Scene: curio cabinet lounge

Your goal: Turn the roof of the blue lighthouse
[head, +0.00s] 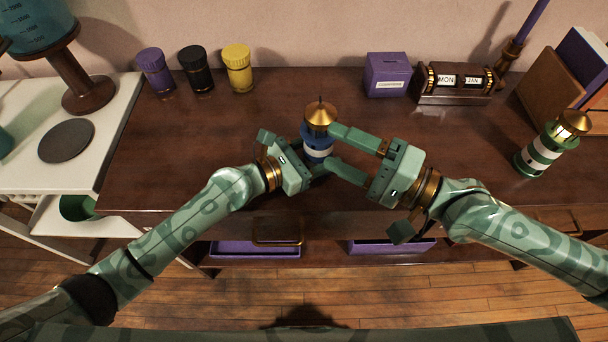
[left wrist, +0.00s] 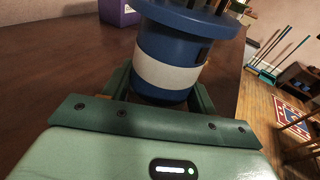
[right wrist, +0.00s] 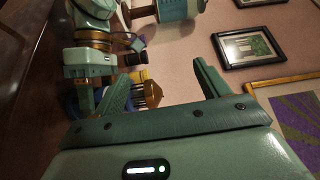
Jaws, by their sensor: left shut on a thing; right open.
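The blue lighthouse (head: 318,143) stands upright on the dark wooden cabinet top, with a white band and a gold roof (head: 321,115). My left gripper (head: 308,158) is shut around its lower body; the left wrist view shows the blue and white body (left wrist: 170,62) between the fingers. My right gripper (head: 334,147) is open and comes in from the right, its fingertips close to the lighthouse. In the right wrist view the gold roof (right wrist: 152,93) shows beyond and between the spread fingers. I cannot tell whether they touch it.
A green lighthouse (head: 540,150) stands at the right. Purple (head: 155,72), black (head: 196,70) and yellow (head: 238,70) jars line the back left. A purple box (head: 387,76) and a date block (head: 456,84) stand at the back. The top between jars and lighthouse is clear.

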